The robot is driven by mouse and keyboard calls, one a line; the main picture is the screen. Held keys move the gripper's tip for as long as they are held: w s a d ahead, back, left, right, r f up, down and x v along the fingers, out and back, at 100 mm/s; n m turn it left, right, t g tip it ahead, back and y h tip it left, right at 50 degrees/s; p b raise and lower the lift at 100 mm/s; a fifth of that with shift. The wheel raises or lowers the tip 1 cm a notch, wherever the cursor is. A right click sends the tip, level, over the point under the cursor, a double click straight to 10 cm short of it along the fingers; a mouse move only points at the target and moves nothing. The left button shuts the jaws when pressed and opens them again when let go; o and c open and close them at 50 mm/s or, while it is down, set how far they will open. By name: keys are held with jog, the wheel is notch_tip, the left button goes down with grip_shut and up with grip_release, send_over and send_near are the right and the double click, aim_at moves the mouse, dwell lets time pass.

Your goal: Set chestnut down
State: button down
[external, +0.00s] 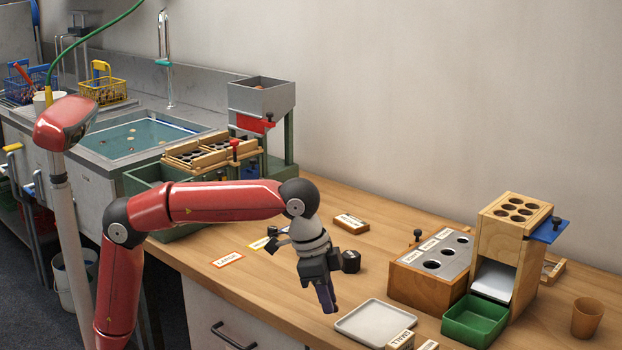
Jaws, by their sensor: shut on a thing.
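My gripper (327,298) points down above the front part of the wooden worktop (285,285), to the left of a shallow pale tray (347,326). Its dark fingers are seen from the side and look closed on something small. The chestnut between them is hidden by the fingers, so its shape does not show. The gripper is apart from the tray, and how high it is above the worktop is hard to tell.
A green bin (475,322) stands under the wooden chute box (516,226). Left of it is a block with round holes (431,278). A brown cup (587,317) is far right. Bare worktop lies around the LARGE card (228,259).

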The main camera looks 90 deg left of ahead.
jog(key=s+d+f+m, duration=0.1)
jog(key=s+d+f, duration=0.3)
jog(key=d, duration=0.4)
jog(key=s+d+f+m, duration=0.2)
jog(key=s+d+f, duration=0.2)
jog(key=d, duration=0.5)
jog(key=s+d+f+m+h, duration=0.1)
jog(key=s+d+f, duration=0.3)
jog(key=d, duration=0.5)
notch_tip(320, 180, down, 3)
jog(key=shift+s+r+m+g, duration=0.15)
jog(key=shift+s+m+g, duration=0.15)
jog(key=shift+m, duration=0.4)
